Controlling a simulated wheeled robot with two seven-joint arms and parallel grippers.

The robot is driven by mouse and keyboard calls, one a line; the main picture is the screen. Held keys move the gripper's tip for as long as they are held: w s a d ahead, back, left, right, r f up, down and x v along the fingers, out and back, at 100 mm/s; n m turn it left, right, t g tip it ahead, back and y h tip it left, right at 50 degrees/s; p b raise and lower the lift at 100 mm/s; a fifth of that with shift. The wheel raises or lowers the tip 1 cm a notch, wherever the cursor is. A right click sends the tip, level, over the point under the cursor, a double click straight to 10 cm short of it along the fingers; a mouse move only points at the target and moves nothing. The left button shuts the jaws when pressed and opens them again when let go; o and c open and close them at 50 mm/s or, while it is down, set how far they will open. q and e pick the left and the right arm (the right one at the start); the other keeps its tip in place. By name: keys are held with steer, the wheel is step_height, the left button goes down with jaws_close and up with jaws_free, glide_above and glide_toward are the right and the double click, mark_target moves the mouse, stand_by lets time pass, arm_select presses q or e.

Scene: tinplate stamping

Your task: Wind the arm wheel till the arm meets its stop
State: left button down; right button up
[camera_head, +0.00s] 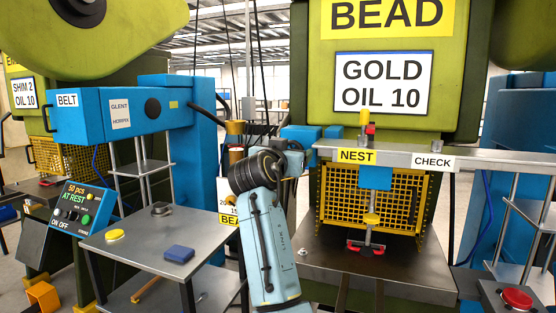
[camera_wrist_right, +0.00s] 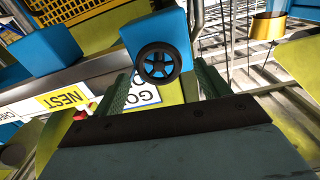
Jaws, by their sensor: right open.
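The arm wheel (camera_wrist_right: 158,63) is a small black spoked handwheel on the face of a blue block (camera_wrist_right: 152,32) in the right wrist view. My right gripper (camera_wrist_right: 163,78) is open, with its two green fingers either side of the wheel's lower part; I cannot tell whether they touch it. In the head view my right gripper (camera_head: 291,150) is at the left end of the grey arm bar (camera_head: 398,156), beside the blue block (camera_head: 301,134), and the wheel is hidden there. The bar carries NEST (camera_head: 357,156) and CHECK (camera_head: 432,162) labels. My left gripper is out of view.
A green BEAD press (camera_head: 468,90) stands behind the bar, with a yellow mesh guard (camera_head: 405,205). A grey table (camera_head: 140,240) at the left holds a blue block (camera_head: 179,254) and a yellow disc (camera_head: 114,235). A red button (camera_head: 515,298) is at the lower right.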

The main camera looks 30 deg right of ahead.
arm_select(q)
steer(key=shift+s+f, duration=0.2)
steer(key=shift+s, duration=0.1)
arm_select(e)
steer(key=v, duration=1)
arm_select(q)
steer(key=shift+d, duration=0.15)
arm_select(e)
steer(key=shift+s, duration=0.1)
